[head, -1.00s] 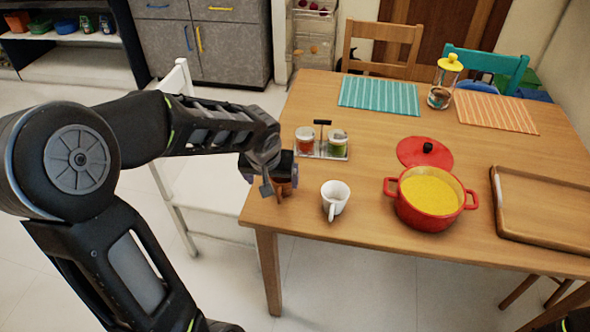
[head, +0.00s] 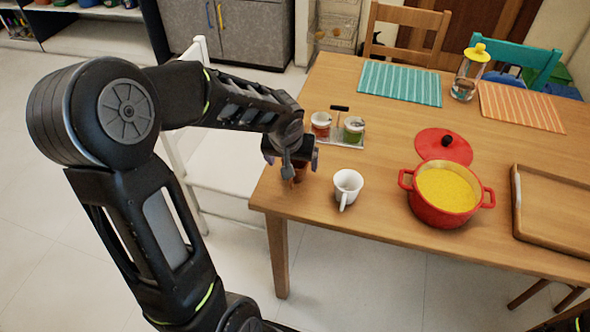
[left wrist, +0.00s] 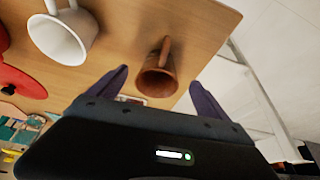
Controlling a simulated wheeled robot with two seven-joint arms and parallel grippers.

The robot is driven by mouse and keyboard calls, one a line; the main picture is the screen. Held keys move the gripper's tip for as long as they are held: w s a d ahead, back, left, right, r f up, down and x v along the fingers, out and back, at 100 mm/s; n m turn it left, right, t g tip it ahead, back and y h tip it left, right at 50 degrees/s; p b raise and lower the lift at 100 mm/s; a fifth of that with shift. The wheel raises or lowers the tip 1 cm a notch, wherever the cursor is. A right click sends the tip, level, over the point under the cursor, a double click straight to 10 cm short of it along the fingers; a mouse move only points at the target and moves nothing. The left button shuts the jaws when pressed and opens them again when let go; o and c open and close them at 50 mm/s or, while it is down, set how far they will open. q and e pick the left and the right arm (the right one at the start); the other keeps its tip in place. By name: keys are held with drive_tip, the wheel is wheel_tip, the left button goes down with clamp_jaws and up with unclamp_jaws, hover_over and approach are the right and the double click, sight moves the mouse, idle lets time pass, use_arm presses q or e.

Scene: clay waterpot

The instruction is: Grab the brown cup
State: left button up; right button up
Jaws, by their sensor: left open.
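The brown cup (left wrist: 158,80) stands on the wooden table near its left edge. In the left wrist view it lies between and beyond the fingers of my left gripper (left wrist: 160,85), with its handle toward the top of the picture. In the head view the brown cup (head: 301,172) is mostly hidden below my left gripper (head: 291,163). The gripper is open above the cup; whether a finger touches the cup cannot be told. My right gripper is not in view.
A white cup (head: 348,186) stands just right of the brown cup. A condiment rack (head: 345,139) is behind them. A red pot (head: 447,209), its lid (head: 430,143) and a wooden tray (head: 550,228) are farther right. The table (head: 385,225) is clear along its front edge.

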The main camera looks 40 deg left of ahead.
sight(295, 168)
use_arm(q)
drive_tip(key=shift+x, duration=2.6)
drive_tip(key=shift+d, duration=0.1)
drive_tip(key=c, duration=1.5)
